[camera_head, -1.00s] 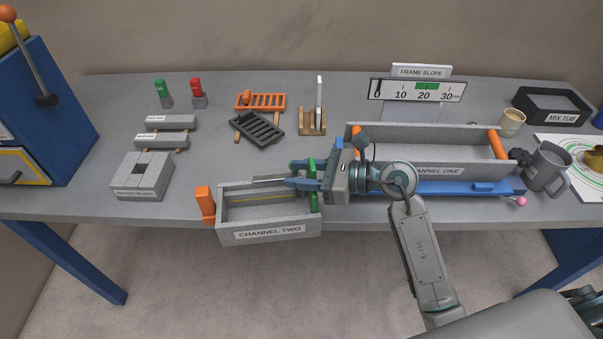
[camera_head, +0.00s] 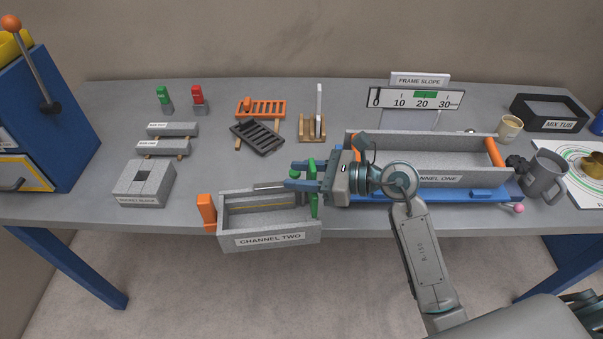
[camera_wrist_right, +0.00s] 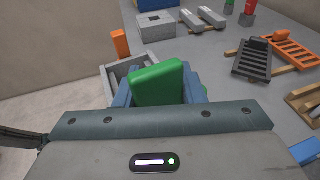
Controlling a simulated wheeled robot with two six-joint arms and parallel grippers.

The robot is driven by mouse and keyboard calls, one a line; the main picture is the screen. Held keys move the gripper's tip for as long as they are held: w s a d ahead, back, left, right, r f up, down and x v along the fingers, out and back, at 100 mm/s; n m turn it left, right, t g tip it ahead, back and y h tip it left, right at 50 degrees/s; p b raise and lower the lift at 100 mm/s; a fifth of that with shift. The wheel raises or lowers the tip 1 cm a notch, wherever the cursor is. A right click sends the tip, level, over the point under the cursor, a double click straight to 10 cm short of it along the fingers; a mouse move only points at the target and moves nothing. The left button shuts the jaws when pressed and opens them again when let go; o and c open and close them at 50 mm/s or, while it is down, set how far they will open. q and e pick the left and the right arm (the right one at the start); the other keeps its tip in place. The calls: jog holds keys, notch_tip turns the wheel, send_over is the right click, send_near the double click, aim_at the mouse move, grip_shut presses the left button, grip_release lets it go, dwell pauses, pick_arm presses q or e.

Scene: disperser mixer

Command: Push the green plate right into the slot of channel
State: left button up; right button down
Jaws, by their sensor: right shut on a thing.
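My right gripper (camera_head: 298,176) is at the right end of the grey box labelled CHANNEL TWO (camera_head: 269,240). Its blue fingers are shut on the green plate (camera_head: 314,203). The plate stands upright at that end; whether it sits in the slot is hidden by the gripper. In the right wrist view the green plate (camera_wrist_right: 158,82) stands between the blue fingers, with the channel's grey wall (camera_wrist_right: 112,78) beyond it. An orange plate (camera_head: 207,209) stands at the channel's left end. My left gripper is out of view.
The channel labelled CHANNEL ONE (camera_head: 437,180) lies to the right, with a blue bar (camera_head: 430,196) before it. A grey block (camera_head: 145,183) stands at left. Black (camera_head: 258,136) and orange (camera_head: 262,106) racks lie behind. Channel two overhangs the table's front edge.

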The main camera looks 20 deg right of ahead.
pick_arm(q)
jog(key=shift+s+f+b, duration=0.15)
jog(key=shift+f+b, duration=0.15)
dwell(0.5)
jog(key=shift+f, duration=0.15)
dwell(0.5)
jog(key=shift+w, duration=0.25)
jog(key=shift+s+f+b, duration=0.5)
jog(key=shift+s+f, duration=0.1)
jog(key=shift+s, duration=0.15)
pick_arm(e)
jog(key=shift+f, duration=0.4)
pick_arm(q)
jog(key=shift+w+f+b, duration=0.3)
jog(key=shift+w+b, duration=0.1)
pick_arm(e)
jog(key=shift+f, duration=0.45)
